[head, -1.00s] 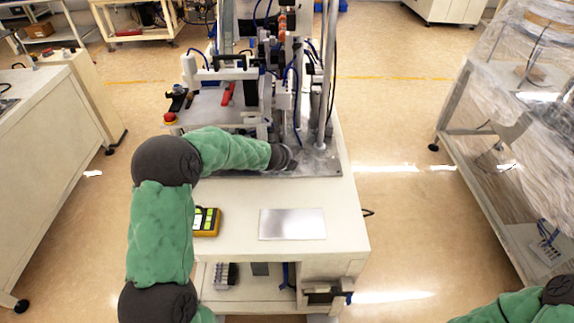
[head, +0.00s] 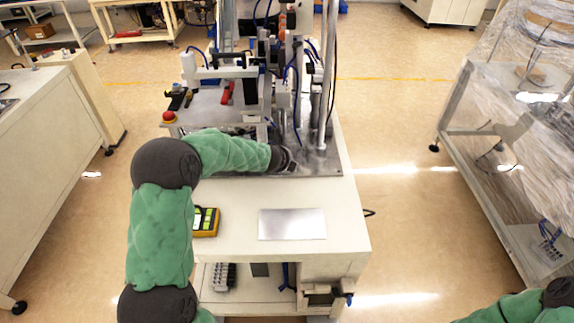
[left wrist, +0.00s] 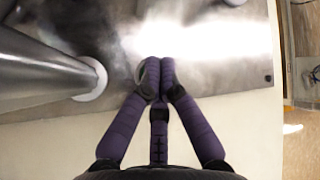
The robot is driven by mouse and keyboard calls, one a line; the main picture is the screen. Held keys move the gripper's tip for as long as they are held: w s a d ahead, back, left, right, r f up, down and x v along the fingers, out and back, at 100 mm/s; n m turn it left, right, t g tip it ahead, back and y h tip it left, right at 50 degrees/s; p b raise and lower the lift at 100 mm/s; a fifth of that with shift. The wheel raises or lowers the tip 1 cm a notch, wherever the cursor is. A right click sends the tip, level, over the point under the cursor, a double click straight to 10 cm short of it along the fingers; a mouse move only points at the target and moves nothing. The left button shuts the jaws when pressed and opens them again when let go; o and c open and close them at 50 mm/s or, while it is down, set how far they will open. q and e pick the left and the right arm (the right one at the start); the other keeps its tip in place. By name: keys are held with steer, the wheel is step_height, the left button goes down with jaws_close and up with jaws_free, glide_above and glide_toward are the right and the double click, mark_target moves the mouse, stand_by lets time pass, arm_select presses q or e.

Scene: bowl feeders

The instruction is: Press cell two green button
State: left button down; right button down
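My left arm reaches over the front of the bench to the metal base plate (head: 322,167) of the machine. My left gripper (head: 287,160) is small and dark there, low at the plate. In the left wrist view its purple fingers (left wrist: 155,75) are together at the tips, over the shiny plate (left wrist: 215,75). A thin pale rounded edge shows beside the left fingertip; I cannot tell what it belongs to. No green button can be made out; the fingertips may hide it. Of my right arm only green links show at bottom right in the head view; its gripper is out of frame.
A metal post (left wrist: 45,75) stands left of the fingers in the left wrist view. A red button (head: 169,117) sits at the machine's left. A yellow handheld device (head: 205,222) and a flat metal sheet (head: 292,224) lie on the bench top. A wrapped rack (head: 520,120) stands right.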

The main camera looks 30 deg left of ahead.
arm_select(q)
steer(key=shift+f+b, duration=0.3)
steer(key=shift+f, duration=0.05)
stand_by(0.4)
steer(key=shift+r, duration=0.1)
steer(key=shift+r+p, duration=3.1)
steer(key=shift+r, duration=0.2)
step_height(320, 180, up, 9)
steer(key=p, duration=0.8)
